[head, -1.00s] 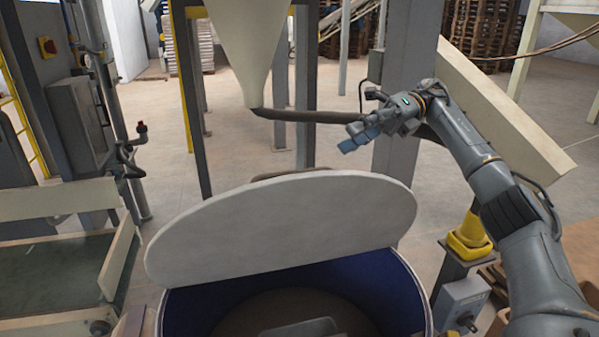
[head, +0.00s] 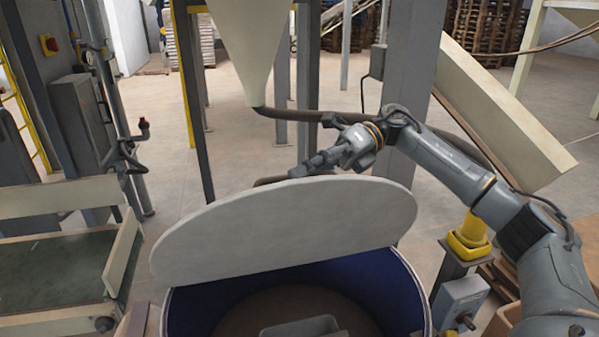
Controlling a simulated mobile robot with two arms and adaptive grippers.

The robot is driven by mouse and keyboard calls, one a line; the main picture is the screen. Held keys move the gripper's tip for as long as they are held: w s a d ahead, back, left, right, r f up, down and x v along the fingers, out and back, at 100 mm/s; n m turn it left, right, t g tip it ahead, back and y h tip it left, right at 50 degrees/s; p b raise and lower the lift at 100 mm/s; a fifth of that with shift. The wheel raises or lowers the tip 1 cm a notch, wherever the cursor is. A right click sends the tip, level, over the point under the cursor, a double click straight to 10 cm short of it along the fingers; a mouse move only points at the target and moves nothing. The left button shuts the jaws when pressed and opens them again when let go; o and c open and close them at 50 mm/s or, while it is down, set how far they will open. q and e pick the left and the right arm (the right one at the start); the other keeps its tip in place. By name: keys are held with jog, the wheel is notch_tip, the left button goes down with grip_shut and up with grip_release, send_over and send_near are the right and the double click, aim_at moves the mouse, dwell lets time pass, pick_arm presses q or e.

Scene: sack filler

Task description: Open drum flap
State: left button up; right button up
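The drum flap (head: 285,232) is a pale grey rounded lid. It stands raised and tilted over the back of the blue drum (head: 385,285), whose mouth is uncovered. Inside the drum show brown contents and a grey box-like piece (head: 305,328). My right gripper (head: 300,171) is at the flap's top edge, its fingertips at or just behind the rim. I cannot tell whether it touches the flap or how far its fingers are apart. My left gripper is not in view.
A pale cone hopper (head: 250,50) with a dark pipe hangs behind the flap. A grey post (head: 400,90) and a slanted beige chute (head: 500,110) stand at the right. A conveyor (head: 60,265) is at the left. A yellow-topped stand (head: 468,240) is right of the drum.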

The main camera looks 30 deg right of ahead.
jog(key=shift+a+f, duration=0.15)
jog(key=shift+a, duration=0.2)
jog(key=shift+c, duration=0.4)
grip_shut()
jog(key=w+d+r+m+p, duration=0.1)
jog(key=w+d+p, duration=0.1)
jog(key=w, duration=0.6)
jog(key=shift+y+p, duration=0.3)
jog(key=shift+p, duration=0.1)
jog(key=shift+r, duration=0.1)
